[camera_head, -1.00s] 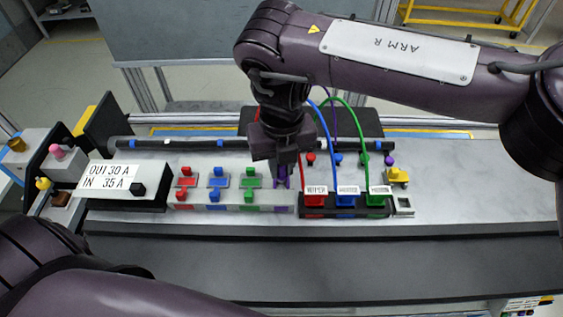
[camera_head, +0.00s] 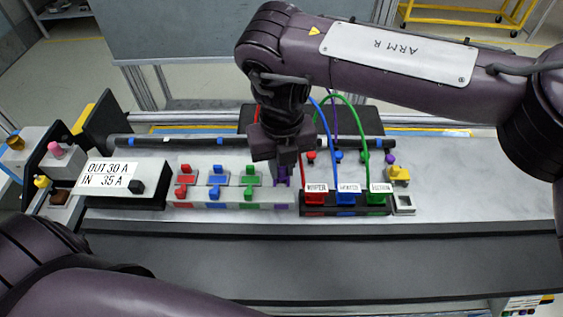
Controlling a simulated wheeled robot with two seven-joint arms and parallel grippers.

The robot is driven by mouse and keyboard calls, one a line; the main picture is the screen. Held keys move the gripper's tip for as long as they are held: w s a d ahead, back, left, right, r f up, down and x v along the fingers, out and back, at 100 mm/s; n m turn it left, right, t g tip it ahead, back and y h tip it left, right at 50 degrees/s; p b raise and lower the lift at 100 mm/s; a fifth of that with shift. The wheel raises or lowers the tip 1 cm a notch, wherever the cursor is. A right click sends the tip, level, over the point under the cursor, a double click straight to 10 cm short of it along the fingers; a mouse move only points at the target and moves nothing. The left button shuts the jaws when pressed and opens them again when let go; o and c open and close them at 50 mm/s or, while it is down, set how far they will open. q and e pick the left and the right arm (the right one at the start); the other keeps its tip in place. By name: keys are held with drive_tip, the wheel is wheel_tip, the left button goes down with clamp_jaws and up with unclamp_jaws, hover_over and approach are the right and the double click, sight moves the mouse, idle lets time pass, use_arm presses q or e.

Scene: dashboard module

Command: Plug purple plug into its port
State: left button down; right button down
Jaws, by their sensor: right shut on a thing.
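My right gripper (camera_head: 280,170) points down over the right end of the row of coloured switches. It is shut on a small purple part (camera_head: 282,178), mostly hidden by the fingers; I take it to be the purple plug, and cannot tell whether it touches the module below. A purple marking (camera_head: 283,207) shows on the module's front just below it. The purple cable (camera_head: 332,120) arches behind the gripper. A purple knob (camera_head: 389,159) stands at the back right. My left arm crosses the lower left; its gripper is out of view.
Red, blue and green plugs with white labels sit in a black block (camera_head: 345,210) just right of the gripper. An empty grey socket (camera_head: 404,203) is at its right end. A display box (camera_head: 120,185) stands left. The panel is clear at right.

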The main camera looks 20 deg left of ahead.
drive_tip(key=shift+f+b, duration=0.3)
drive_tip(key=shift+f, duration=0.2)
drive_tip(key=c, duration=1.3)
unclamp_jaws()
drive_tip(key=shift+o, duration=0.2)
wheel_tip(320, 180, up, 8)
drive_tip(key=shift+f+b, duration=0.1)
drive_tip(key=shift+b, duration=0.45)
